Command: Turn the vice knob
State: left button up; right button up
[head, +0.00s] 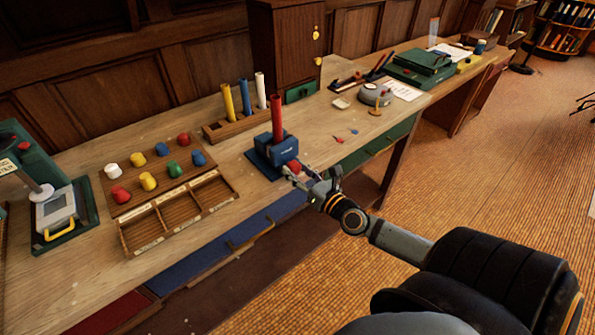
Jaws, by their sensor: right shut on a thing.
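The vice (282,147) is a small dark blue block on a blue base plate on the wooden bench. A red rod (277,117) stands upright in it. The red vice knob (294,166) is on the vice's near right side, partly covered by my gripper. My right gripper (291,172) is at the knob, its fingers shut on it. The arm reaches in from the lower right. My left gripper is not in view.
Left of the vice are a wooden tray (124,240) with open compartments and a peg board (119,210) with coloured knobs. Behind it, a wooden rack (208,134) holds yellow, blue and white rods. Small red and blue pieces lie to the right on bare bench.

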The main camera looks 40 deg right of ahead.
jog(key=shift+c, duration=0.6)
jog(key=shift+n, duration=0.4)
